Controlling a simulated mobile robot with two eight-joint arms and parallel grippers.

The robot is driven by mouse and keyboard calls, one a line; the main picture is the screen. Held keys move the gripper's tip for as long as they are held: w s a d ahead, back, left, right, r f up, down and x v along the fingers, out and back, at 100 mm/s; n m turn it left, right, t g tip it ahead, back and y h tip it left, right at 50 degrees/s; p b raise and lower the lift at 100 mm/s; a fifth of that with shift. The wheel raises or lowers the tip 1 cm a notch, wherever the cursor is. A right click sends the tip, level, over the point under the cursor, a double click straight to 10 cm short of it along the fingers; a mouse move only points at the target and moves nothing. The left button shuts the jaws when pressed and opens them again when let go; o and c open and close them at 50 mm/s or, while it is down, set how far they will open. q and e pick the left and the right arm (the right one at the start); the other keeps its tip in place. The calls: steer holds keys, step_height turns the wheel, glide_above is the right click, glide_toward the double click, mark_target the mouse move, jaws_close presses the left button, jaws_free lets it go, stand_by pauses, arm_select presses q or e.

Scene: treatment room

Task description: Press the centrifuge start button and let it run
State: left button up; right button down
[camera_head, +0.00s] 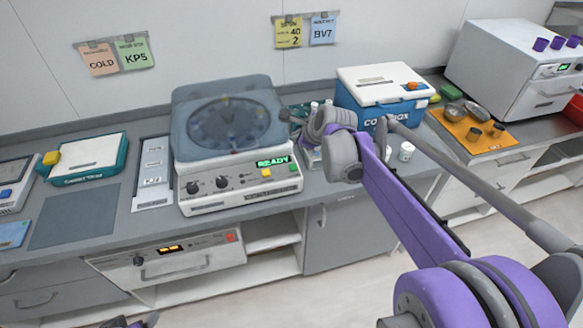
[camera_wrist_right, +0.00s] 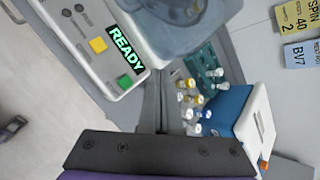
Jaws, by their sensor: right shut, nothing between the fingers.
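The centrifuge (camera_head: 238,185) stands on the counter with its translucent lid (camera_head: 225,118) closed. Its green display (camera_head: 272,161) reads READY, as it does in the right wrist view (camera_wrist_right: 126,52). Below the display are a yellow button (camera_head: 266,172) and a green button (camera_head: 293,167). In the right wrist view the yellow button (camera_wrist_right: 98,44) and green button (camera_wrist_right: 123,82) are unobstructed. Only a bit of my left gripper (camera_head: 142,321) shows at the bottom edge.
A blue cooler box (camera_head: 380,93) and capped tubes (camera_wrist_right: 190,98) stand right of the centrifuge. A grey tray with labels (camera_head: 152,172) lies on its left. A yellow card (camera_head: 288,33) on the wall reads SPIN 40 2. The counter's front edge runs just before the centrifuge.

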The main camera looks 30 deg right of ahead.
arm_select(q)
steer(key=shift+f, duration=0.1)
arm_select(e)
steer(key=shift+f, duration=0.1)
steer(key=b, duration=0.4)
glide_above(296, 169)
step_height(296, 169, down, 8)
steer(key=shift+r, duration=0.25)
steer(key=shift+f+b, duration=0.3)
steer(key=shift+f, duration=0.3)
arm_select(q)
steer(key=s+f, duration=0.3)
steer(key=f, duration=0.3)
steer(key=shift+f+g, duration=0.25)
steer(key=shift+g, duration=0.15)
arm_select(e)
steer(key=shift+w, duration=0.1)
arm_select(q)
steer(key=shift+s+f, duration=0.1)
steer(key=shift+s+f, duration=0.15)
steer(key=shift+f, duration=0.1)
arm_select(e)
steer(key=shift+f, duration=0.35)
